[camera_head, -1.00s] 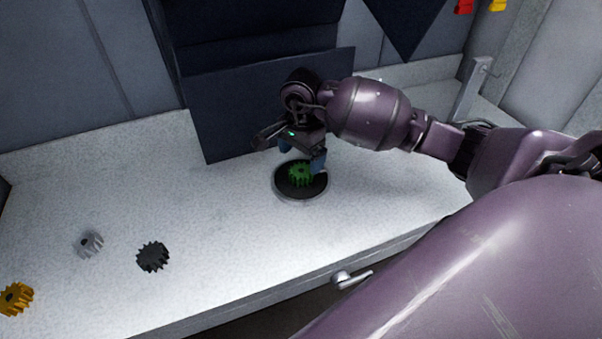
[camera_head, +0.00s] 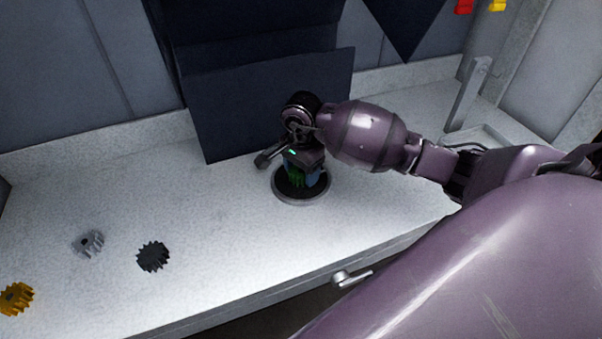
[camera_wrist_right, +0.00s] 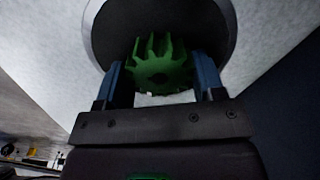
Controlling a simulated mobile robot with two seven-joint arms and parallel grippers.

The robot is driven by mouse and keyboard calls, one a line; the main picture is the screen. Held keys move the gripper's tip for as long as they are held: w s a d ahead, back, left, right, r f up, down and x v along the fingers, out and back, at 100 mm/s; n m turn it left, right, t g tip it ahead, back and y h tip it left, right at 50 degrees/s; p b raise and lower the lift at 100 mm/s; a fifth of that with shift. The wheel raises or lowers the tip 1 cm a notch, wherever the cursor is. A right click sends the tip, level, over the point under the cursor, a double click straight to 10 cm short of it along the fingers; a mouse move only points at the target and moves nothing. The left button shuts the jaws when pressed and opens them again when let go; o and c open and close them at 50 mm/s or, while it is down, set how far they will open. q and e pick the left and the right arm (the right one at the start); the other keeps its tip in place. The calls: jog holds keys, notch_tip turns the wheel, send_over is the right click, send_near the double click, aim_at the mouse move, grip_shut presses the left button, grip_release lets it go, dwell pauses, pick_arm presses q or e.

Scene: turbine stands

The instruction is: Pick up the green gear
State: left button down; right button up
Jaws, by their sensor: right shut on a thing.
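The green gear (camera_head: 295,178) sits at the round black stand with a pale rim (camera_head: 301,201) on the white counter. My right gripper (camera_head: 301,176) is lowered over the stand from above. In the right wrist view the green gear (camera_wrist_right: 159,66) lies between the two blue fingers of my right gripper (camera_wrist_right: 162,78), which are shut on it. The stand's dark disc (camera_wrist_right: 110,30) is behind the gear there. I cannot tell whether the gear still touches the disc. My left gripper does not show.
A grey gear (camera_head: 88,243), a black gear (camera_head: 153,256) and an orange gear (camera_head: 15,298) lie on the counter at left. A dark panel (camera_head: 270,105) stands close behind the stand. A drawer handle (camera_head: 352,278) is at the counter's front. The counter between is clear.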

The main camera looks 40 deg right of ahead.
jog(key=shift+c, duration=1.3)
jog(key=shift+r, duration=0.1)
notch_tip(320, 180, up, 20)
jog(key=shift+p, duration=0.35)
